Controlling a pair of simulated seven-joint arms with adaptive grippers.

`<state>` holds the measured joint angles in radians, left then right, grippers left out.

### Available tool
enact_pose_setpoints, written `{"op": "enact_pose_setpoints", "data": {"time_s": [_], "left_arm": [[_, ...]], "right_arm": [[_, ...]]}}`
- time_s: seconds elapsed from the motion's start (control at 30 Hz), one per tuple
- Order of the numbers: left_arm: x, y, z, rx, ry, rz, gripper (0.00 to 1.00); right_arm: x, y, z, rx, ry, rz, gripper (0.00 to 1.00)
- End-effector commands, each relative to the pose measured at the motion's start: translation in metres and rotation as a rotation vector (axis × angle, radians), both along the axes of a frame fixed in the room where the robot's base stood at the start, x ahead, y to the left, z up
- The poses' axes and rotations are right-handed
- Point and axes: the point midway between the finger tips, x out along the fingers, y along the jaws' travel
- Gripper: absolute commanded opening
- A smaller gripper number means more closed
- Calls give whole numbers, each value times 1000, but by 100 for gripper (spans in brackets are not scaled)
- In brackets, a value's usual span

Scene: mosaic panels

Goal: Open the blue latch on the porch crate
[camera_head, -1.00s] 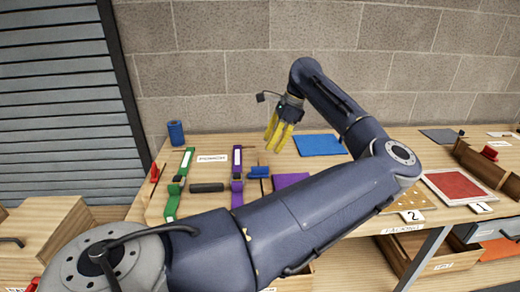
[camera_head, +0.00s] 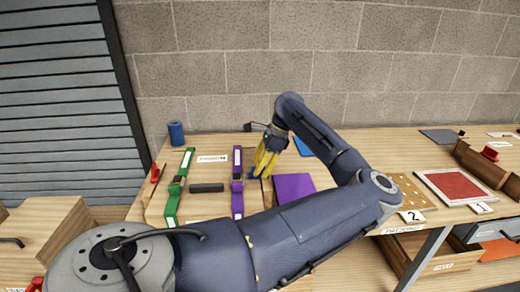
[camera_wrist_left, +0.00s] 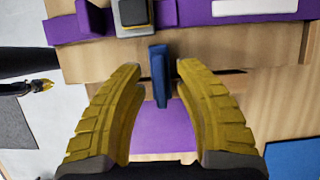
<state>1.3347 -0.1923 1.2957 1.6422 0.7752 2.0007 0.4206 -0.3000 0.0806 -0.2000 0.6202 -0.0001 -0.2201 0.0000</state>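The porch crate (camera_head: 208,173) lies on the bench, with a PORCH label, a green strap and a purple strap. The blue latch (camera_wrist_left: 159,75) is a narrow upright tab beside the purple strap (camera_wrist_left: 240,8). In the head view the latch (camera_head: 254,175) is partly hidden by my fingers. My left gripper (camera_head: 261,175) is at the latch. In the left wrist view its yellow fingers (camera_wrist_left: 159,69) are spread, one on each side of the latch, with gaps between.
A purple panel (camera_head: 293,187) lies right of the crate, with a blue panel (camera_head: 303,146) behind, partly hidden by my arm. A dark handle (camera_head: 206,188) sits between the straps. A blue cylinder (camera_head: 176,133) stands at the back left. A wall closes off the back.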

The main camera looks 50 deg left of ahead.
Motion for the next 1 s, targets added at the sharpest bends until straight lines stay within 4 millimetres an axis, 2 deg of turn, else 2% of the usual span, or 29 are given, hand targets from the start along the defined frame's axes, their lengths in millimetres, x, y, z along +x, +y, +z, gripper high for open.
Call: {"op": "enact_pose_setpoints", "data": {"time_s": [0.2, 0.5, 1.0], "left_arm": [[0, 0, 0, 0, 0, 0, 32], [0, 0, 0, 0, 0, 0, 0], [0, 1, 0, 1, 1, -68, 0]], "right_arm": [[0, 0, 0, 0, 0, 0, 0], [0, 0, 0, 0, 0, 0, 0], [0, 0, 0, 0, 0, 0, 0]]}}
